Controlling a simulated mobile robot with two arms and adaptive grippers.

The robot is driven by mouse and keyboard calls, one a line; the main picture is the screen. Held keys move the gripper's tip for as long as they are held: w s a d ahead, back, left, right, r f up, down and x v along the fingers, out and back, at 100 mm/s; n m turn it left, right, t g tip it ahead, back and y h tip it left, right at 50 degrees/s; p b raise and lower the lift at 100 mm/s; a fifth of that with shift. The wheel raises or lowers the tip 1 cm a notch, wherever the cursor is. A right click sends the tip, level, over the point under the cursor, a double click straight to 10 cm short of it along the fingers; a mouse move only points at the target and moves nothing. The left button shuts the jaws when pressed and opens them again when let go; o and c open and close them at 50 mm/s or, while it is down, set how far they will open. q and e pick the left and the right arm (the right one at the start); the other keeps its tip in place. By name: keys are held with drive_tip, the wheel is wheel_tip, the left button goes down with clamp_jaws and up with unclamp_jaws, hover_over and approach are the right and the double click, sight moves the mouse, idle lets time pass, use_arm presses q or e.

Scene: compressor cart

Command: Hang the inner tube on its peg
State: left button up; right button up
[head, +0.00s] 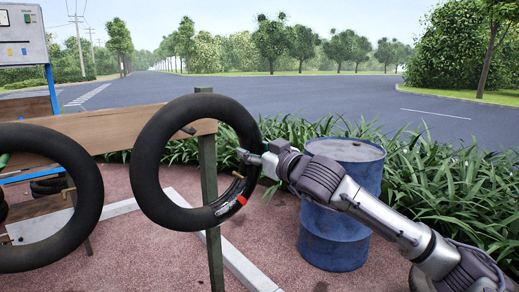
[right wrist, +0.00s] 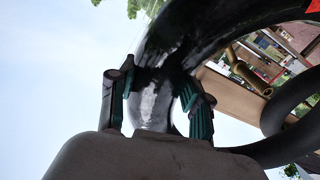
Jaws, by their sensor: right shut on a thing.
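The black inner tube (head: 148,165) with a red mark and a pale label hangs upright in front of the wooden rail. My right gripper (head: 245,157) is shut on its right side in the head view. The right wrist view shows the tube (right wrist: 165,65) between the two fingers. A short peg (head: 188,130) shows through the tube's opening, near its upper part. The right wrist view also shows a brass-coloured peg (right wrist: 250,78) through the opening. I cannot tell whether the peg tip is inside the ring or behind it. My left gripper is not in view.
Another black tube (head: 88,210) stands out at the left. The wooden rail (head: 120,133) runs behind both tubes, with a post (head: 209,185) under it. A blue drum (head: 340,215) stands behind my right arm. Plants line the back.

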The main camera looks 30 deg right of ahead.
drive_tip(key=shift+w+a+p, duration=0.25)
drive_tip(key=shift+w+p, duration=0.35)
drive_tip(key=shift+w, duration=0.6)
drive_tip(key=shift+w+a+p, duration=0.2)
drive_tip(key=shift+w+p, duration=0.35)
drive_tip(key=shift+w, duration=0.6)
drive_tip(key=w+a+f+p, duration=0.1)
drive_tip(key=w+f, duration=0.1)
drive_tip(key=w, duration=0.6)
drive_tip(key=shift+w+a+f+p, duration=0.15)
drive_tip(key=shift+a+f+p, duration=0.15)
drive_tip(key=shift+f+p, duration=0.05)
drive_tip(key=o, duration=1.1)
drive_tip(key=shift+o, duration=0.3)
drive_tip(key=shift+f, duration=0.15)
